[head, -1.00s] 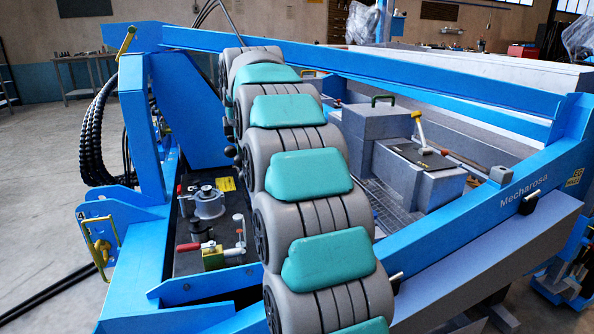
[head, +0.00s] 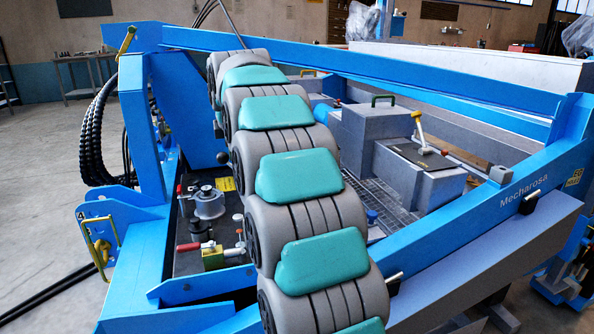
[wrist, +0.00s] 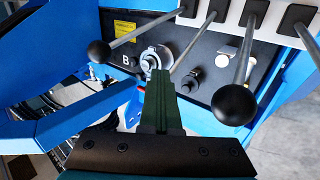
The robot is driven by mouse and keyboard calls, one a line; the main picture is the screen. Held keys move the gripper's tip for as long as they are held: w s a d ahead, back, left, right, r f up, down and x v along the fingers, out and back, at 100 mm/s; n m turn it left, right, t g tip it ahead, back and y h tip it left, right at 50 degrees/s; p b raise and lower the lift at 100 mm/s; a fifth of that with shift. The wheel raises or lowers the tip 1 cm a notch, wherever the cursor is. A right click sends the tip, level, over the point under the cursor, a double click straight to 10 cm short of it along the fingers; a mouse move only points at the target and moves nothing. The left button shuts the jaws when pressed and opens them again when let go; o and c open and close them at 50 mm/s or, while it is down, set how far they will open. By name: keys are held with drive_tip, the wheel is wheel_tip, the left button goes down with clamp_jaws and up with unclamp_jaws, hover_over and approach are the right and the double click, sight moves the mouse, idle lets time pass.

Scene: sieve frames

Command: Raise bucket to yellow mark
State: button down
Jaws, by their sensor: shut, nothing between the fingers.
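My gripper (wrist: 159,78) shows in the wrist view with its dark green fingers shut and empty. It is between two levers with black ball knobs, the left knob (wrist: 99,51) and the nearer right knob (wrist: 234,104). I cannot tell whether the fingers touch the lever rod behind them. In the head view my gripper is hidden behind my arm. I cannot make out the bucket or a yellow mark for it in either view. A yellow label (wrist: 124,29) is on the dark panel; a yellow label (head: 226,184) also shows in the head view.
The lever rods come from slots in a pale plate (wrist: 272,16). Blue frame beams (head: 480,218) surround the work area. A red-handled clamp (head: 189,246) is on the dark plate. Open floor lies left.

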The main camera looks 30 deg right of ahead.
drive_tip(key=shift+a, duration=0.1)
idle(0.4)
drive_tip(key=s+d+p, duration=0.1)
drive_tip(key=s+d, duration=0.1)
drive_tip(key=d, duration=0.5)
drive_tip(key=shift+d, duration=0.15)
idle(0.3)
wheel_tip(320, 180, up, 7)
drive_tip(key=p, duration=0.2)
idle(0.4)
drive_tip(key=shift+s, duration=0.1)
idle(0.3)
